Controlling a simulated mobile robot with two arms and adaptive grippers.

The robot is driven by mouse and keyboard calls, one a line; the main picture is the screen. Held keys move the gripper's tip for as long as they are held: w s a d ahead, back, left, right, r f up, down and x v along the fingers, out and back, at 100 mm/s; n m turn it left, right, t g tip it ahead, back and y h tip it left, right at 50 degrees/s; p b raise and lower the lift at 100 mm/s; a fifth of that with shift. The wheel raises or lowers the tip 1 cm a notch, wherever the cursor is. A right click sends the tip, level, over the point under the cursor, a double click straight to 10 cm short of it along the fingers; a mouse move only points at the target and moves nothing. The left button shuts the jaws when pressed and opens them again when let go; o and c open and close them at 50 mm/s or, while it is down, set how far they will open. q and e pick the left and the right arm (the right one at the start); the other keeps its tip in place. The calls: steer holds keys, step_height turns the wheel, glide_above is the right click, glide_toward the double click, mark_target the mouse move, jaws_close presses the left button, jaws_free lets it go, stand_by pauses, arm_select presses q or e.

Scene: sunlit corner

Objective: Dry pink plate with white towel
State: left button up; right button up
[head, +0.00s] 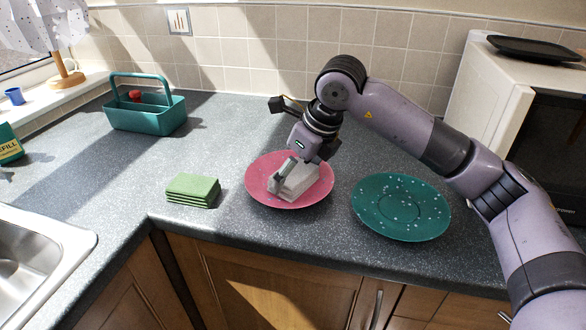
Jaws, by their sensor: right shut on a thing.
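The pink plate (262,190) lies on the counter near its front edge, in the middle of the head view. My right gripper (287,178) reaches down over the plate and is shut on the folded white towel (302,184). The towel is on or just above the middle of the plate; exact contact is hard to tell. The gripper hides part of the towel and of the plate's centre. My left gripper is not in view.
A teal plate (400,208) with droplets lies right of the pink plate, below my right arm. A stack of green cloths (192,190) lies to the left. A teal caddy (148,116) stands at back left, a sink (40,240) at lower left, a microwave (500,90) at right.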

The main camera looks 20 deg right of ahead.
steer(key=shift+w+a, duration=0.25)
steer(key=shift+w, duration=0.3)
steer(key=shift+w+a+p, duration=0.25)
steer(key=shift+w+p, duration=0.15)
steer(key=shift+w, duration=0.65)
step_height(320, 180, up, 5)
steer(key=p, duration=0.3)
steer(key=shift+r+p, duration=0.45)
steer(key=shift+r, duration=0.05)
steer(key=shift+r, duration=0.1)
steer(key=shift+r+p, duration=1.05)
steer(key=shift+r, duration=0.4)
